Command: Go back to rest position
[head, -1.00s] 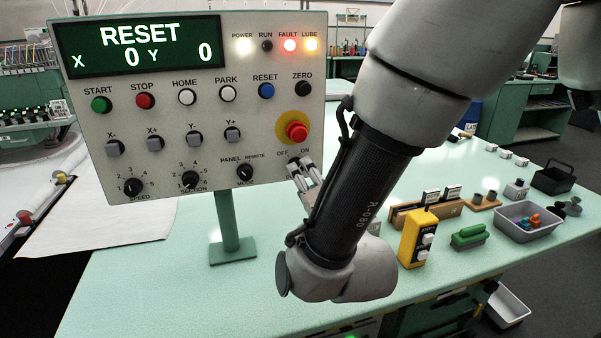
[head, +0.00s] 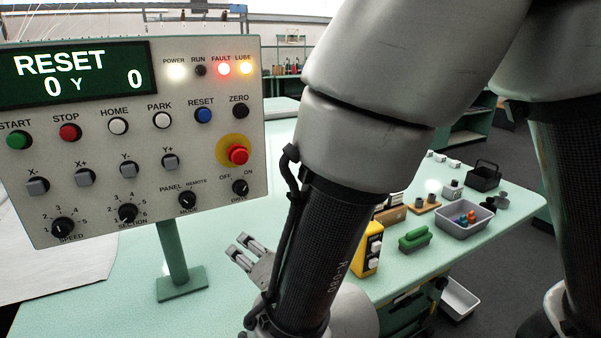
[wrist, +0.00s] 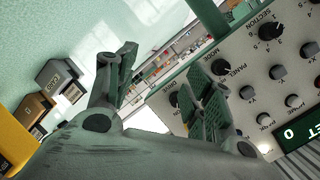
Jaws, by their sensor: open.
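My gripper (head: 252,254) is open and empty, to the left of my forearm and below the control panel (head: 215,218) in the head view. The panel's screen (head: 80,74) reads RESET with X and Y values ending in 0. The power, fault and lube lamps are lit; the run lamp is dark. In the wrist view my gripper (wrist: 165,75) has its two fingers spread apart. There the panel (wrist: 285,85) fills the right side, with the mode and drive knobs near the right finger. No contact with the panel shows.
White fabric (head: 70,265) lies at the left. Clear tabletop surrounds the post.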

